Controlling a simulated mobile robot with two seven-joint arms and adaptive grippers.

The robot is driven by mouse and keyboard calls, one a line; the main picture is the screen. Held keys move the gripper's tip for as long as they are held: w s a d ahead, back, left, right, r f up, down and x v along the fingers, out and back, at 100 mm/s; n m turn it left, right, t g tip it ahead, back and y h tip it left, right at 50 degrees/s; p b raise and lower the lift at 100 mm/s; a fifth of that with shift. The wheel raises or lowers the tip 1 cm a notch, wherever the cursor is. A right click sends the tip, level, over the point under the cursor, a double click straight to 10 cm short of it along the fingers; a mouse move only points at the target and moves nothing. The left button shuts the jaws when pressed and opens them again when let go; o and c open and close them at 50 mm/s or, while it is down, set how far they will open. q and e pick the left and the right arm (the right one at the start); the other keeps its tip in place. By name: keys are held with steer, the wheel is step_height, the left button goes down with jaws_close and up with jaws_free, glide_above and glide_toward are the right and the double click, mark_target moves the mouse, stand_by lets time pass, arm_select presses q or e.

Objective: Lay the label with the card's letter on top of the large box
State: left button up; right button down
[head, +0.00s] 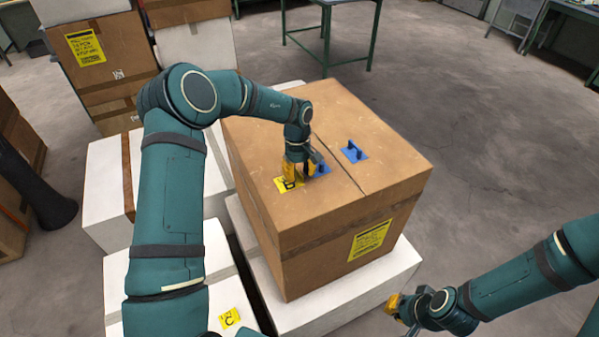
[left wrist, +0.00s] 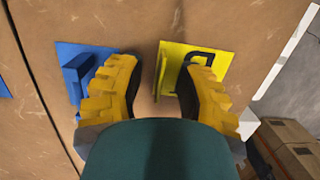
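The large brown box (head: 300,215) stands on a white block. On its top lies a yellow label (head: 286,186) with a black letter and an upright yellow tab; the letter is partly hidden. It also shows in the left wrist view (left wrist: 221,66), flat on the cardboard. My left gripper (head: 292,172) is low over the box top, and its yellow fingers (left wrist: 160,85) are open around the label's tab, with gaps at both sides. My right gripper (head: 393,304) is off the box's front right, too small to judge. Another yellow label (head: 230,318) with a dark letter lies on a white block.
Two blue labels with upright tabs lie on the box top, one (head: 322,169) close to my left gripper, one (head: 354,152) further right. A yellow printed notice (head: 369,240) is on the box front. Stacked cartons (head: 105,60) stand behind left.

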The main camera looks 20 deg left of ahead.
arm_select(q)
steer(key=shift+r, duration=0.1)
steer(key=shift+r, duration=0.35)
step_height(320, 180, up, 11)
steer(key=w+a+p, duration=0.1)
steer(key=shift+w+r, duration=0.15)
steer(key=shift+a, duration=0.1)
stand_by(0.4)
